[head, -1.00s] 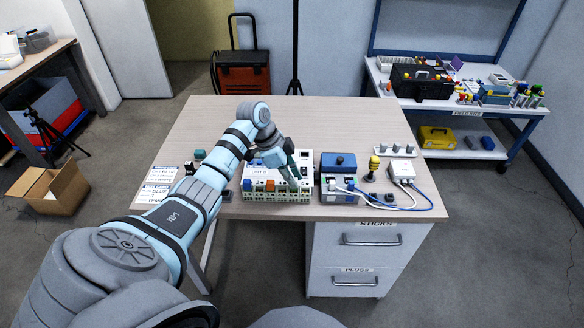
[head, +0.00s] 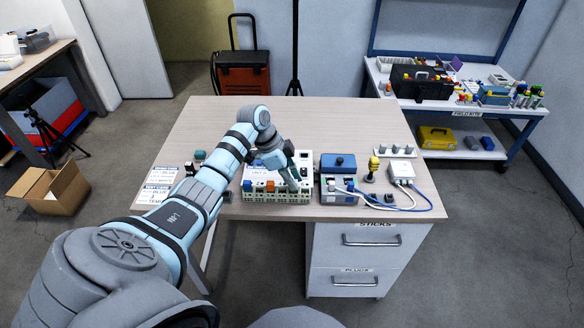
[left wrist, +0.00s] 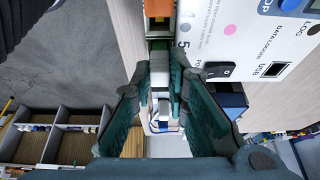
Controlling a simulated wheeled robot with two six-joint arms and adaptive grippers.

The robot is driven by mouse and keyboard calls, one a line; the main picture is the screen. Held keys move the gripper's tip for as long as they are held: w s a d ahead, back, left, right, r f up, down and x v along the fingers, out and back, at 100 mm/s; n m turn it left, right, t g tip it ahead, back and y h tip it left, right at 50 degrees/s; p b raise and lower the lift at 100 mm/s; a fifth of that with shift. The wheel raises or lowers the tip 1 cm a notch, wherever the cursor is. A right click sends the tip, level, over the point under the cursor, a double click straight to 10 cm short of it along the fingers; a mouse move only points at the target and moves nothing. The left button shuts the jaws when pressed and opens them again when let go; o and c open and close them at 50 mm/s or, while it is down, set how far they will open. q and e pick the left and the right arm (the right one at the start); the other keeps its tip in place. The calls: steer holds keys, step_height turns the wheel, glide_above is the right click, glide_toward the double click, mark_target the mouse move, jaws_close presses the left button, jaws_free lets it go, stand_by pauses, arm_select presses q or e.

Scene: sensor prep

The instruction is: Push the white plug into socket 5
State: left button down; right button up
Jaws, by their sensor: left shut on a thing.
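My left gripper (head: 295,184) reaches over the front right part of the white data logger (head: 263,175) on the table. In the left wrist view its teal fingers (left wrist: 164,78) are closed around the white plug (left wrist: 161,82). The plug points towards the logger's connector row, beside the printed 5 (left wrist: 187,57). An orange plug (left wrist: 158,22) sits in the row just beyond it. I cannot tell how far the white plug is inside socket 5, because the fingers and the plug itself hide the opening. My right gripper is out of view.
Right of the logger stand a blue-topped box (head: 338,163), a yellow-knobbed stick (head: 373,166) and a white box (head: 401,171) with trailing cables. A printed card (head: 157,192) lies at the left. The back of the table (head: 320,120) is clear.

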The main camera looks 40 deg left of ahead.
arm_select(q)
steer(key=shift+f+p, duration=0.3)
steer(key=shift+f, duration=0.1)
stand_by(0.7)
steer(key=c, duration=1.3)
jaws_free()
steer(key=shift+c, duration=0.2)
steer(key=shift+r, duration=0.1)
step_height(320, 180, up, 7)
steer(key=p, duration=0.8)
